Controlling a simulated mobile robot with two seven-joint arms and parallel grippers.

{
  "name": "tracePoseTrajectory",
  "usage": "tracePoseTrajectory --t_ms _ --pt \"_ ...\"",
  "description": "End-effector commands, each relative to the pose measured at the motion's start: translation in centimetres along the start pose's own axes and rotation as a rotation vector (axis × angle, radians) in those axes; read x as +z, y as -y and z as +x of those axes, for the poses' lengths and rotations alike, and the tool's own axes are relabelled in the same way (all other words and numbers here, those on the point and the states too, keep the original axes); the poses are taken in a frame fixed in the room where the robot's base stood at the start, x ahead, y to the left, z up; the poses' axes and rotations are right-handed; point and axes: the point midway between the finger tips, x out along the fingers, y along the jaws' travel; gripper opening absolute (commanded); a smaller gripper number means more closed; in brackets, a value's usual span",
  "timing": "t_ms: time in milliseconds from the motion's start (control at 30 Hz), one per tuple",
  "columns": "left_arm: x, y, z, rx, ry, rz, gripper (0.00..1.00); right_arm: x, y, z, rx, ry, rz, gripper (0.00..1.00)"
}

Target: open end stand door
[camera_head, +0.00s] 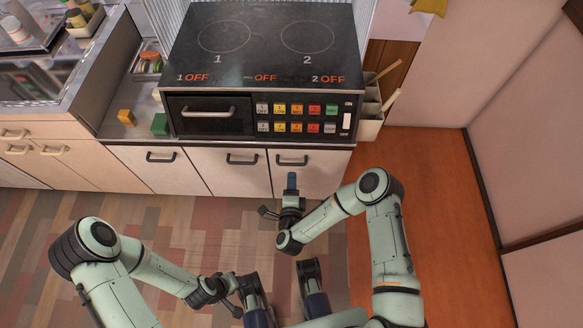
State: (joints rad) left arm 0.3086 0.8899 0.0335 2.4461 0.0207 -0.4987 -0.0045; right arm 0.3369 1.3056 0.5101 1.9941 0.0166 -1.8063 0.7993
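Three white cabinet doors with dark bar handles run below the cooktop; I cannot tell for certain which is the end stand door. The rightmost white door (322,165) looks shut, and its dark handle (291,161) is near its top. My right gripper (291,181) points toward this door, with its blue fingertips just below the handle in the picture. I see no clear contact, and the gap between its fingers does not show. My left gripper (233,306) is low in front of my body, away from the doors. Its fingers are too small to read.
A black two-burner cooktop (262,40) sits above an oven-like drawer (208,113) and a panel of coloured buttons (297,118). A holder with sticks (372,112) hangs at its right side. The brown floor (430,200) at the right is clear up to the wall.

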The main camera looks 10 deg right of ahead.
Motion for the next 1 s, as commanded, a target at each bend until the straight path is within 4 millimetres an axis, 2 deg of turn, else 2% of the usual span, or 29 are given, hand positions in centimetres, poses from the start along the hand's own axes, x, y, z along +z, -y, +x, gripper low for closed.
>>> tracePoseTrajectory --t_ms 100,300,500,767,900,1000 --pt "-1.0 0.3 0.8 -0.002 -0.027 -0.003 0.43 -0.1 -0.1 2.6 -0.002 -0.003 0.000 0.39" --pt "-2.3 0.6 1.5 -0.004 -0.064 -0.006 0.43 -0.1 -0.1 5.7 -0.002 -0.001 -0.001 0.39" --pt "-2.9 0.7 1.7 -0.004 -0.079 -0.007 0.43 0.0 -0.1 6.9 0.001 0.001 -0.002 0.39" --pt "-2.9 0.7 1.7 -0.004 -0.080 -0.007 0.43 0.0 0.0 7.0 0.001 0.002 -0.001 0.39" --pt "-2.9 0.7 1.7 -0.004 -0.080 -0.007 0.43 0.0 0.0 6.9 0.001 0.002 -0.001 0.00" --pt "-2.9 0.7 1.7 -0.004 -0.080 -0.007 0.43 0.0 0.0 6.9 0.001 0.002 -0.002 0.00"
